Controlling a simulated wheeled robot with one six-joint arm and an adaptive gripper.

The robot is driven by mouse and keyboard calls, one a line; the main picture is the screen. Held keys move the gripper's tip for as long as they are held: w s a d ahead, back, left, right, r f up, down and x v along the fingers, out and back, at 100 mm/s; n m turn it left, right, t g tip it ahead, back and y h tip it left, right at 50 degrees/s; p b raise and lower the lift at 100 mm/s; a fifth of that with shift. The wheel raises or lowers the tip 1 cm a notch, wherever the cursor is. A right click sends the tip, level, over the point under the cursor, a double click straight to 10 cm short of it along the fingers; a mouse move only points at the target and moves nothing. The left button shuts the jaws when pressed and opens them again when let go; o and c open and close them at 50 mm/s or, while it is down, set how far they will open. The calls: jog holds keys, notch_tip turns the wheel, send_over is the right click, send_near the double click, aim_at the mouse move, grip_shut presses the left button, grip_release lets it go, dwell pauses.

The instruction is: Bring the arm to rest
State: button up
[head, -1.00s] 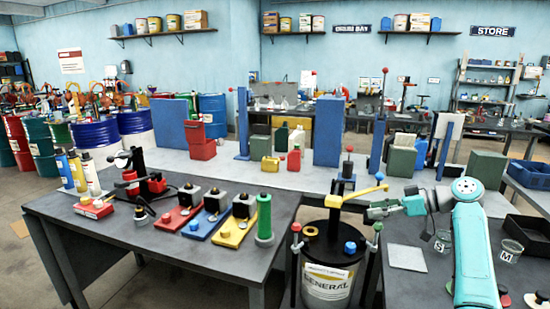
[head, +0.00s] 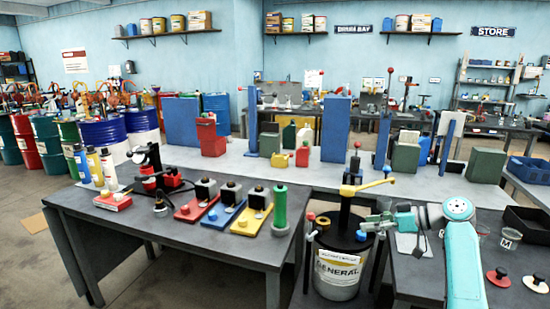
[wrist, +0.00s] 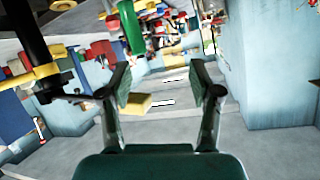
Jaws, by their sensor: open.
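My gripper (head: 369,226) is at the end of my teal arm in the head view. It is just right of the post of a pump with a yellow lever (head: 370,187), lower than the lever's end. In the wrist view my gripper (wrist: 161,88) has its two fingers spread wide, with nothing held between them. The pump stands on a pail labelled GENERAL (head: 338,280). I cannot tell from these views whether the gripper touches the pump.
A dark bench (head: 170,235) at left carries red, blue and yellow fixtures and a green cylinder (head: 280,206). A long pale table (head: 240,168) with containers runs behind.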

jog(key=s+a+f+m+t+h, duration=0.1)
jog(key=s+a+f+m, duration=0.15)
jog(key=f, duration=0.65)
jog(key=s+a+f+m+t+h, duration=0.1)
jog(key=s+f+h, duration=0.15)
jog(key=f, duration=0.55)
jog(key=s+a+f+m+t, duration=0.1)
jog(key=s+a+f+m, duration=0.15)
jog(key=f, duration=0.65)
jog(key=s+a+f+m+t+h, duration=0.1)
jog(key=s+f+m+h, duration=0.15)
jog(key=s+f, duration=0.6)
jog(key=s+a+f+m+t+h, duration=0.1)
jog(key=s+f+h, duration=0.35)
jog(key=s, duration=0.75)
jog(key=s+r+m+t+h, duration=0.1)
jog(key=s+r+m+h, duration=0.1)
jog(key=s, duration=2.1)
jog(key=s+a+r+n+t, duration=0.1)
jog(key=s+r+n+t, duration=0.1)
jog(key=s+r, duration=1.2)
notch_tip(320, 180, up, 4)
jog(key=shift+s+r+t, duration=0.15)
jog(key=shift+s+t, duration=0.15)
jog(key=shift+t, duration=0.1)
